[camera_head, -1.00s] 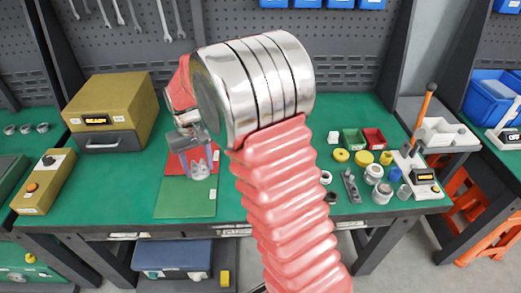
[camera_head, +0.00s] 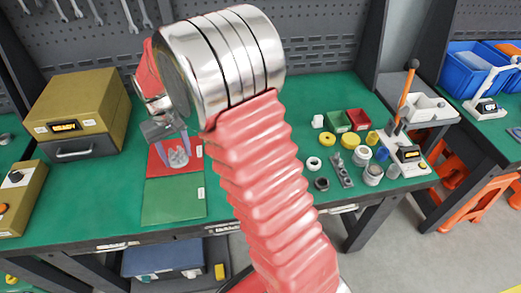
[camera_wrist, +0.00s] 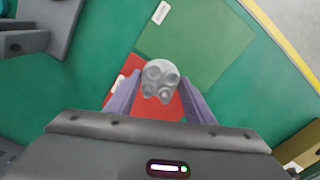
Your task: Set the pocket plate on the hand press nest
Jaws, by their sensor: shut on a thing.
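My gripper (camera_head: 177,150) is shut on the pocket plate (camera_wrist: 160,80), a grey round piece with several round pockets. In the head view, the plate (camera_head: 178,158) shows between my fingers in front of the red mat; its exact height over the mat is hard to judge. In the wrist view, my two purple-grey fingers (camera_wrist: 160,98) stand on either side of it. The hand press (camera_head: 408,150), white with an orange lever, stands on the right of the green bench, well apart from my gripper. Its nest is too small to make out clearly.
The red mat (camera_head: 160,162) and green mat (camera_head: 174,200) lie at the bench's front left. A yellow box (camera_head: 85,100) stands left. Yellow, white and dark round parts, a green bin (camera_head: 337,121) and a red bin (camera_head: 358,119) crowd the space left of the press.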

